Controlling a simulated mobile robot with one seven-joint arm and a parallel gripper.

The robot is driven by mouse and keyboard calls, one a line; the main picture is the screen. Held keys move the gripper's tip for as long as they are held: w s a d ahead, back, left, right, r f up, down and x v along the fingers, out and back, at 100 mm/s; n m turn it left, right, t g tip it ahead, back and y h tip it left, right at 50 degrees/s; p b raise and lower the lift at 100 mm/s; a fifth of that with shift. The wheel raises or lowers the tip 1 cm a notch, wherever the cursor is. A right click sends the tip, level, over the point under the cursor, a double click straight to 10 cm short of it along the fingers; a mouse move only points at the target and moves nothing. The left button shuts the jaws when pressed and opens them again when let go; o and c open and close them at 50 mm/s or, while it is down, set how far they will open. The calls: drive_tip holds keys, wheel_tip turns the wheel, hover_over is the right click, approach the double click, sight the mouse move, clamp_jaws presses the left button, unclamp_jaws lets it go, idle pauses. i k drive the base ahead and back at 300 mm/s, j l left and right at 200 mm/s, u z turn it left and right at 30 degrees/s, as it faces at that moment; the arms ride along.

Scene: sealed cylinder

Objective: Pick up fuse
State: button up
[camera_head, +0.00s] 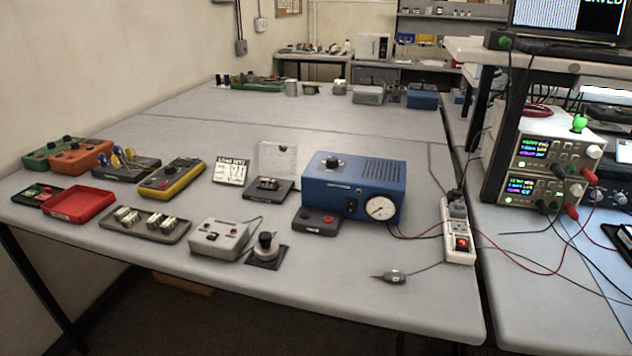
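No part of my gripper shows in the head view. I cannot single out a fuse with certainty; any fuse is too small to tell here. A dark tray (172,236) at the front left holds several small whitish blocks with metal parts. A shallow red tray (75,205) beside it looks empty.
A blue box with a gauge (352,187) stands mid-table. A white power strip (457,232) with cables lies at the right edge. A grey switch box (220,238) and dark knob (265,246) stand near the front edge.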

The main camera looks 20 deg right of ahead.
sight(271, 183)
drive_tip(key=j+z, duration=0.1)
drive_tip(key=z, duration=0.3)
drive_tip(key=i+j+z, duration=0.1)
drive_tip(key=z, duration=0.3)
drive_tip(key=j+z, duration=0.2)
drive_tip(key=z, duration=0.2)
drive_tip(key=j+z, duration=0.35)
drive_tip(key=k+j+z, duration=0.15)
drive_tip(key=j+z, duration=0.2)
drive_tip(key=j, duration=0.15)
drive_tip(key=k+j+z, duration=0.1)
drive_tip(key=j, duration=0.25)
drive_tip(key=k+j+z, duration=0.1)
drive_tip(key=j, duration=0.2)
drive_tip(key=k+j+z, duration=0.1)
drive_tip(key=j, duration=0.2)
drive_tip(key=k+j, duration=0.1)
drive_tip(key=j, duration=0.2)
drive_tip(key=k+j, duration=0.15)
drive_tip(key=j, duration=0.2)
drive_tip(key=k+j, duration=0.1)
drive_tip(key=j, duration=0.2)
drive_tip(key=i+j, duration=0.75)
drive_tip(key=j, duration=0.2)
